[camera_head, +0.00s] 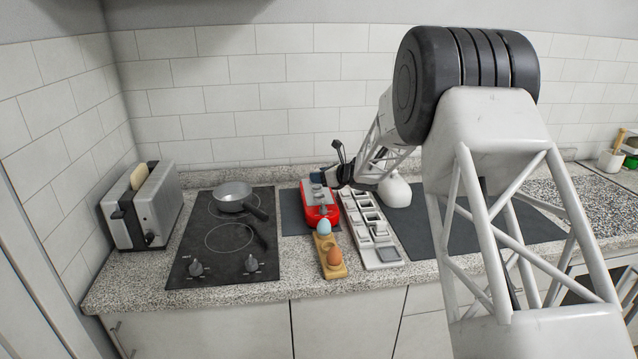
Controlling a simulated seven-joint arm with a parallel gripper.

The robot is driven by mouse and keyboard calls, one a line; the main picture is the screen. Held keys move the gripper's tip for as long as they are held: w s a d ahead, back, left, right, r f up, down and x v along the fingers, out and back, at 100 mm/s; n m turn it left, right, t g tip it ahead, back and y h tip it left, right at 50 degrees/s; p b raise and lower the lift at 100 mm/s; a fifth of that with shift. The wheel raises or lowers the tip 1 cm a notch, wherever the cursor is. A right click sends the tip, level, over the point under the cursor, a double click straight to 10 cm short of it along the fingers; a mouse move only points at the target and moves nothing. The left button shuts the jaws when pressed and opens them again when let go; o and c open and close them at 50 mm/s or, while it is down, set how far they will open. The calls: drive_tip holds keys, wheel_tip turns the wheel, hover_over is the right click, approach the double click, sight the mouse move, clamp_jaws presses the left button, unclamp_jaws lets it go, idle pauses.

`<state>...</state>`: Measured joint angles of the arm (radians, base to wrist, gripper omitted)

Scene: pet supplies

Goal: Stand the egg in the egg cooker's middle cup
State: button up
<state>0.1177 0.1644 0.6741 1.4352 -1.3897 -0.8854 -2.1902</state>
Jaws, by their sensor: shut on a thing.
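The red egg cooker (309,214) stands on a dark mat behind the wooden egg holder, with grey parts on top. Its separate cups are too small to tell apart. A wooden egg holder (326,243) stands in front of it. A pale blue egg (323,228) stands upright at the holder's far end, and a brown egg (334,257) nearer the front, with a gap between them. My gripper (317,177) is over the back of the cooker, reaching in from the right. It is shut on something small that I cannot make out.
A light grey tray (387,255) with square compartments lies right of the cooker. A black hob (209,268) with a grey pan (233,195) is to the left, and a toaster (154,208) stands farther left. Dark mat (440,228) lies open on the right.

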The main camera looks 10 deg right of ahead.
drive_tip(key=shift+w, duration=0.65)
drive_tip(key=shift+w+f, duration=0.1)
drive_tip(key=shift+w, duration=0.05)
drive_tip(key=shift+w, duration=0.2)
drive_tip(key=shift+w+f, duration=0.1)
drive_tip(key=shift+f, duration=1.65)
drive_tip(key=o, duration=0.9)
drive_tip(key=shift+d, duration=0.1)
drive_tip(key=shift+v, duration=5.9)
